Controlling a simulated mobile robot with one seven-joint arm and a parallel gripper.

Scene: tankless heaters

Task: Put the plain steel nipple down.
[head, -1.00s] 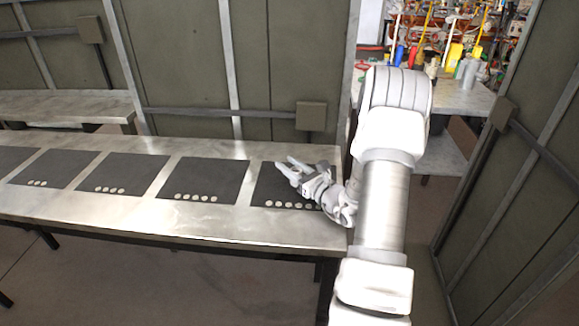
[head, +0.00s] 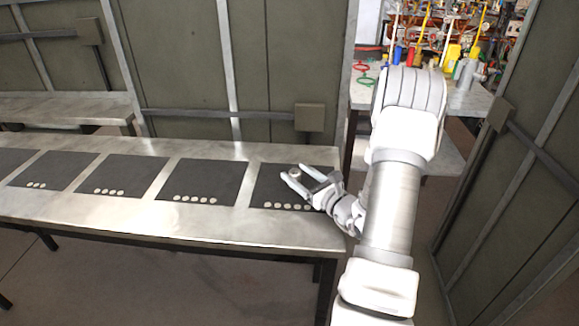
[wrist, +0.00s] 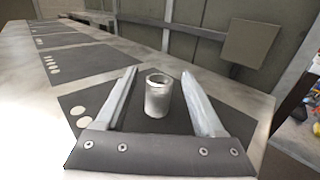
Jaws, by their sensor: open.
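The plain steel nipple (wrist: 157,95) is a short, hollow metal cylinder. In the wrist view it stands upright on the dark mat (wrist: 226,122), between my two fingers with a gap on each side. In the head view it is a small grey shape (head: 296,173) by the fingertips, on the rightmost mat (head: 262,190). My gripper (head: 288,176) is open and low over that mat; its fingers also show in the wrist view (wrist: 160,76), spread around the nipple and not touching it.
The metal bench (head: 150,222) carries several dark mats in a row, each with pale dots along its front edge. A grey box (head: 309,118) is on the wall behind. A table with bottles (head: 466,70) stands at the back right. The other mats look bare.

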